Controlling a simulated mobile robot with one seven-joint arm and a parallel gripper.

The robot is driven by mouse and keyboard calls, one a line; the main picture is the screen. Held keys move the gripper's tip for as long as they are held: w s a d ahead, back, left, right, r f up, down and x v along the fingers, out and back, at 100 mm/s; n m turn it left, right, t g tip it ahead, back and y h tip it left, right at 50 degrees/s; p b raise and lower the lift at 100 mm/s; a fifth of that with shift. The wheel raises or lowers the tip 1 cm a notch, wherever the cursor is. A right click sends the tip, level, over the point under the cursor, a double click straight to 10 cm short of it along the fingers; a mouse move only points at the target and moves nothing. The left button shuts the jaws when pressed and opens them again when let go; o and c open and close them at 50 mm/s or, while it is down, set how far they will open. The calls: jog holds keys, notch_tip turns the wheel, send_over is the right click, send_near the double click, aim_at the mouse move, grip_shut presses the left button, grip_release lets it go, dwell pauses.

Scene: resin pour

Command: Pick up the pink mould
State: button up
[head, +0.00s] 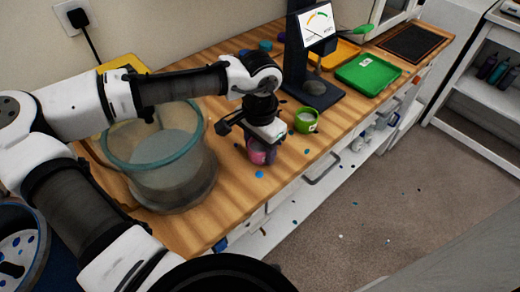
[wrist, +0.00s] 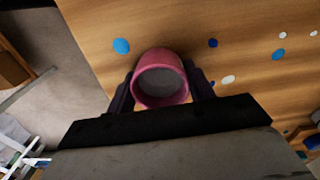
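The pink mould (wrist: 138,90) is a small round cup with a grey inside, seen from above in the wrist view. It is between the two fingers of my gripper (wrist: 161,82), one on each side and very close to its wall. I cannot tell whether the fingers press on it. In the head view the pink mould (head: 257,154) shows below my gripper (head: 262,141), near the front edge of the wooden worktop (head: 232,190). My gripper hides its upper part there.
A large clear tub (head: 150,170) stands left of my gripper. A green cup (head: 306,121) is close on the right. A dark stand with a dial display (head: 318,24) and a green tray (head: 368,74) are farther back. Coloured spots dot the worktop.

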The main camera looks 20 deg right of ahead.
jog(key=c, duration=0.3)
jog(key=shift+r, duration=0.1)
jog(key=shift+c, duration=0.2)
notch_tip(320, 180, up, 20)
jog(key=b, duration=0.1)
